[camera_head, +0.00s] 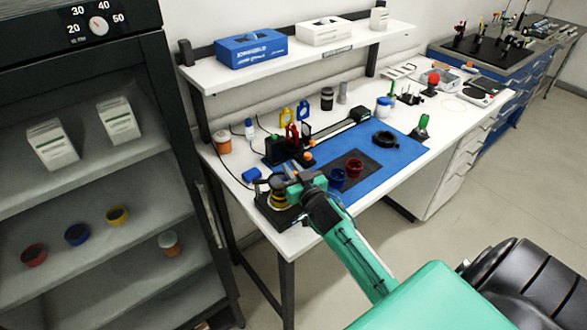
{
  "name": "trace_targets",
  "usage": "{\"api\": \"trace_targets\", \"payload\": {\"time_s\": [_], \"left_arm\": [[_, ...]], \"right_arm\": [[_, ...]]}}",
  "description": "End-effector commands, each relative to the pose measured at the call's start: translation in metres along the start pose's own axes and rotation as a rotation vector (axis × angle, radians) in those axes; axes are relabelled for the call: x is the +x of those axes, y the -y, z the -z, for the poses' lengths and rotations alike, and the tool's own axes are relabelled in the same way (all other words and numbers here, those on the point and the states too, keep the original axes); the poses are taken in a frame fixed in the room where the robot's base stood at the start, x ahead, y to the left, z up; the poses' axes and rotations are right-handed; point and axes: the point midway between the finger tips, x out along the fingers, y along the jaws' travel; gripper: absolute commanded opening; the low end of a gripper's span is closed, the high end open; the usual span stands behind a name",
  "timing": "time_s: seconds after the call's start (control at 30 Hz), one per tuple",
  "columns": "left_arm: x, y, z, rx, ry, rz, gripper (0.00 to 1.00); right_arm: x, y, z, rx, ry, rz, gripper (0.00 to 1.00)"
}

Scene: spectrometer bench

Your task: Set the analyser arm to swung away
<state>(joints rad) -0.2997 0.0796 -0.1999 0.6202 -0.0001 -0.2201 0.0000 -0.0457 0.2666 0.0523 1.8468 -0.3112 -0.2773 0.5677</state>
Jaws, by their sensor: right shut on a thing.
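My right arm reaches in from the lower right, and my right gripper (290,180) is at the near left corner of the bench. It is shut on a small part at the top of a black-based instrument (279,203) with a yellow-and-black ringed post. That part seems to be the analyser arm, but my fingers hide most of it, and its exact angle cannot be told. My left gripper is not in view.
A blue mat (401,152) holds red and blue cups (353,168) and a black ring (385,139). Dark optical parts (277,151) stand just behind my gripper. A white shelf (386,37) runs above the bench. A dark cabinet (182,130) stands at left.

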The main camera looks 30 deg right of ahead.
Motion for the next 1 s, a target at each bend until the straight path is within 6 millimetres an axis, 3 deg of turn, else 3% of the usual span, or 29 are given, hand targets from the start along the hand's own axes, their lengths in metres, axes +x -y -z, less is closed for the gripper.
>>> {"api": "trace_targets", "payload": {"time_s": [0.5, 0.97, 1.0], "left_arm": [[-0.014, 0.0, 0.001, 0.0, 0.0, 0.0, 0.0], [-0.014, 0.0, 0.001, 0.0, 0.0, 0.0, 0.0], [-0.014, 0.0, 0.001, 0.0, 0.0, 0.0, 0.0]], "right_arm": [[0.022, -0.002, 0.002, -0.001, -0.003, 0.215, 0.0], [0.024, -0.004, 0.001, 0.003, -0.001, 0.234, 0.0], [0.024, -0.004, 0.001, 0.002, 0.0, 0.234, 0.23]]}}
